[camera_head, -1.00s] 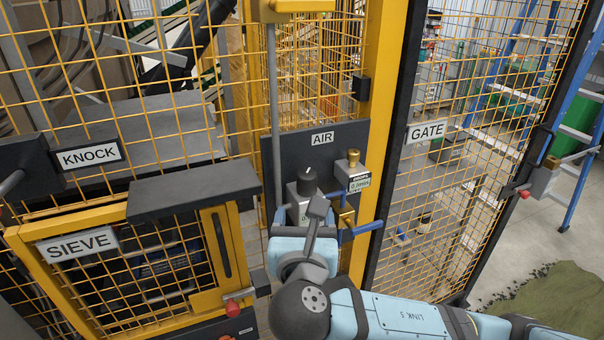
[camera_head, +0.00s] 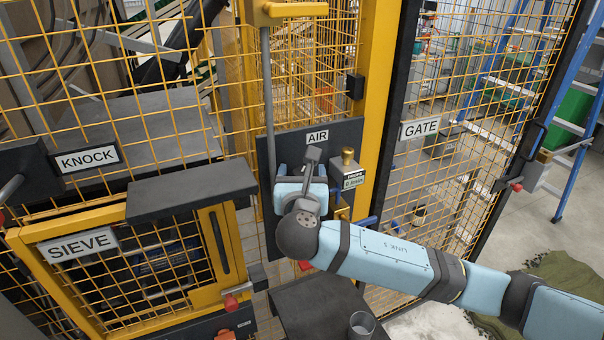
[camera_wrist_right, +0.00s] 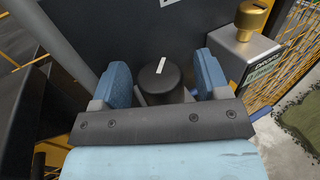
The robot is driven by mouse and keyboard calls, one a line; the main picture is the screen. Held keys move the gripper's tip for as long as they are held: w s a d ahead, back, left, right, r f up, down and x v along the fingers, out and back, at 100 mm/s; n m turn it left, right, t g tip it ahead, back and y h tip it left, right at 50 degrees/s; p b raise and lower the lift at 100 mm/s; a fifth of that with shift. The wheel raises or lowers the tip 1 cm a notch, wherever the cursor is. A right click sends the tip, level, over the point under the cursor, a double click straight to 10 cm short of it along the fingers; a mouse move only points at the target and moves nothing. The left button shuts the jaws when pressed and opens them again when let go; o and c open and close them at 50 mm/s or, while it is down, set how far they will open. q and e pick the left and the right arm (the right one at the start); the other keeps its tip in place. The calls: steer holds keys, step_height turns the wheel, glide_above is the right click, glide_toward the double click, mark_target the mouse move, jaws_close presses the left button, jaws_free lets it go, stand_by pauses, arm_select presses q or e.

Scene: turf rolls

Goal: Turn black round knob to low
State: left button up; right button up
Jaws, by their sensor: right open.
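The black round knob (camera_wrist_right: 160,79), with a white pointer line on its top, shows in the right wrist view. The line is tilted slightly to the right of straight up. My right gripper (camera_wrist_right: 166,75) is open, with one blue finger on each side of the knob. Gaps show between the fingers and the knob, and I see no contact. In the head view my right gripper (camera_head: 303,172) is in front of the AIR panel (camera_head: 266,165) and hides the knob. Any low marking is not readable. My left gripper is not in view.
A brass-topped fitting (camera_head: 348,157) on a grey block stands just right of my right gripper. A grey vertical pipe (camera_head: 269,95) runs down at the left. Yellow mesh fencing surrounds the panel. The SIEVE door (camera_head: 140,262) is at lower left, and a dark ledge (camera_head: 300,303) lies below.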

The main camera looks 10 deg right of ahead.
steer(key=shift+c, duration=0.3)
steer(key=c, duration=0.9)
